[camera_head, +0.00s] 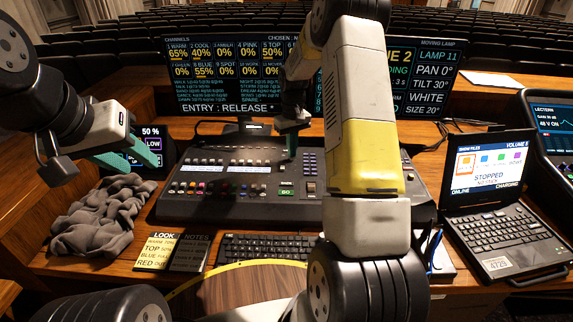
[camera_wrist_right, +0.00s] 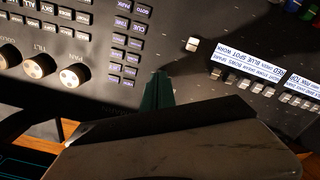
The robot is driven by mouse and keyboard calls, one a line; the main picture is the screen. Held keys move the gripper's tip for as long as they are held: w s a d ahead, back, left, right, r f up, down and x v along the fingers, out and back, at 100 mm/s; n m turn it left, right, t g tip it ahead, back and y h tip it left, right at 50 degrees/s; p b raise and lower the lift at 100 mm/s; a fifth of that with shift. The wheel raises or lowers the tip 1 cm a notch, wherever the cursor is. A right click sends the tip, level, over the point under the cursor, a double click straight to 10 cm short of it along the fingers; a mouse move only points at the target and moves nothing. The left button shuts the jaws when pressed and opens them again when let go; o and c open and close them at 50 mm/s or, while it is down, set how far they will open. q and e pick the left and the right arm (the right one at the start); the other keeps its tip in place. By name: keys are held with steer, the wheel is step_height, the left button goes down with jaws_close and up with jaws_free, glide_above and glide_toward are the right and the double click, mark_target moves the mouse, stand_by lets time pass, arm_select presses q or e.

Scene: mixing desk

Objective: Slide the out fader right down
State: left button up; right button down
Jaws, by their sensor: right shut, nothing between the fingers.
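The mixing desk (camera_head: 235,208) stands on the table in the middle of the head view. In the right wrist view a lone pale fader cap (camera_wrist_right: 192,44) stands on the dark panel, between the keypad and the labelled rows. No readable "out" label shows on it. My right gripper (camera_head: 290,152) reaches down over the desk, left of its keypad. Its fingers (camera_wrist_right: 158,92) are shut and empty, apart from the cap in the picture. Whether they touch the panel is unclear. My left gripper (camera_head: 146,160) is open and empty, raised left of the desk.
A grey crumpled cloth (camera_head: 100,222) lies left of the desk. A keyboard (camera_head: 268,247) and note cards (camera_head: 172,250) lie in front. A laptop (camera_head: 500,225) stands at the right. Screens (camera_head: 225,85) stand behind. My right arm hides the desk's right part.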

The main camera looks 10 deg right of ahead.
mark_target(292, 171)
steer(key=shift+s+f, duration=0.1)
steer(key=shift+s, duration=0.1)
stand_by(0.4)
steer(key=shift+s+a, duration=0.2)
steer(key=shift+s, duration=0.35)
steer(key=shift+s+a, duration=0.15)
steer(key=shift+s, duration=0.35)
steer(key=shift+s+a+f, duration=0.1)
steer(key=shift+s+a, duration=0.05)
steer(key=shift+s, duration=0.45)
steer(key=shift+s+a, duration=0.15)
steer(key=shift+s, duration=0.6)
steer(key=shift+s+a, duration=0.2)
steer(key=shift+s, duration=0.25)
steer(key=shift+w+r, duration=0.15)
steer(key=shift+r, duration=2.4)
